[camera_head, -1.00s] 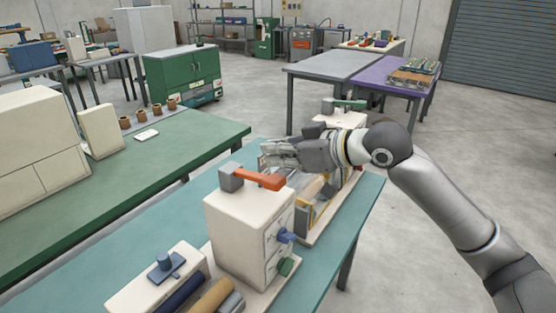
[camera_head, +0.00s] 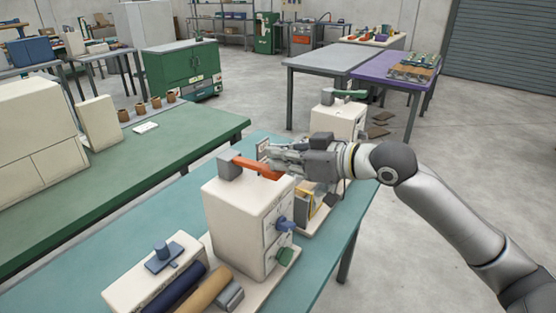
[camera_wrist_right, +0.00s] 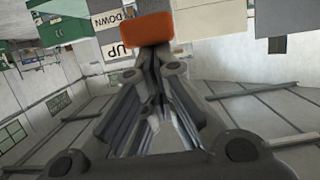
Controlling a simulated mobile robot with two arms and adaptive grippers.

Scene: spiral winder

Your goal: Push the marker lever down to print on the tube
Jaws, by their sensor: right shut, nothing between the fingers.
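The orange lever (camera_head: 256,168) lies on top of the white machine box (camera_head: 238,216), running from a grey pivot block toward my right gripper. My right gripper (camera_head: 276,160) is shut and empty, with its fingertips close to the lever's free end. In the right wrist view the orange lever end (camera_wrist_right: 146,30) is just beyond the closed fingertips (camera_wrist_right: 152,58). I cannot tell whether they touch. UP and DOWN labels (camera_wrist_right: 112,36) show beside it. The tube cannot be made out. My left gripper is not in view.
A second white box with a green lever (camera_head: 344,94) stands behind my wrist. Blue and green knobs (camera_head: 285,222) stick out of the near box. A blue roller and a tan roller (camera_head: 203,289) lie in front. The green bench (camera_head: 190,148) is at left.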

